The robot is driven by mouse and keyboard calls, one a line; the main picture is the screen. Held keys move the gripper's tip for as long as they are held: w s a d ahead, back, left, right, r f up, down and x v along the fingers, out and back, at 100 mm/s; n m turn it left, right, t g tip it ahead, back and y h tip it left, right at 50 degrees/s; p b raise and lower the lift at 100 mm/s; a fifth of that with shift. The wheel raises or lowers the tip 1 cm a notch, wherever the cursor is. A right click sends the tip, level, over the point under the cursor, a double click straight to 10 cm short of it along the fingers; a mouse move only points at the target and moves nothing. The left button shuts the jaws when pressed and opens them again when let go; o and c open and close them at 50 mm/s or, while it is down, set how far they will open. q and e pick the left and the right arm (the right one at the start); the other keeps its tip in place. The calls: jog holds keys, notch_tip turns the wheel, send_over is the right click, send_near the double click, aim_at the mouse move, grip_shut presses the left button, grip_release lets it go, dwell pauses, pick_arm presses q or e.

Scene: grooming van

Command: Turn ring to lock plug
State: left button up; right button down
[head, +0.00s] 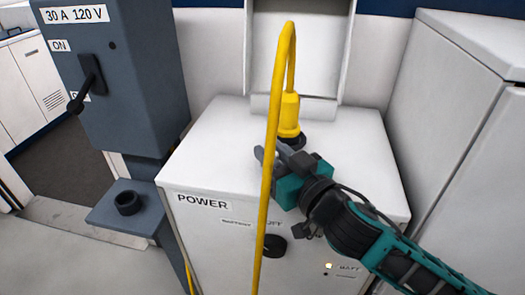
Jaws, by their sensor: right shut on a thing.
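The yellow plug (289,113) stands upright at the back of the white power cabinet's top, with its yellow cable (268,190) looping up and hanging down in front. A black ring (296,142) shows around the plug's base. My right gripper (277,152) reaches in from the lower right and is shut on the ring at its near side. The fingers hide part of the ring and where it meets the inlet, so I cannot tell how far it is turned. My left gripper is not in view.
A grey switch box (135,95) with a black lever (88,80) stands at left, above a grey shelf with a black socket (128,202). The white cabinet (225,150) has a black knob (274,246) on its front. A tall white cabinet (455,110) bounds the right.

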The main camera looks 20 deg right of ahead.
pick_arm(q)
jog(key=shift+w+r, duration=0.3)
pick_arm(e)
jog(key=shift+s+d+n+y, duration=0.3)
jog(key=shift+n+y, duration=0.1)
jog(key=shift+y, duration=0.3)
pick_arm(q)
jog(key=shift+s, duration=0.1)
pick_arm(e)
jog(key=c, duration=1)
grip_release()
jog(key=shift+w, duration=0.1)
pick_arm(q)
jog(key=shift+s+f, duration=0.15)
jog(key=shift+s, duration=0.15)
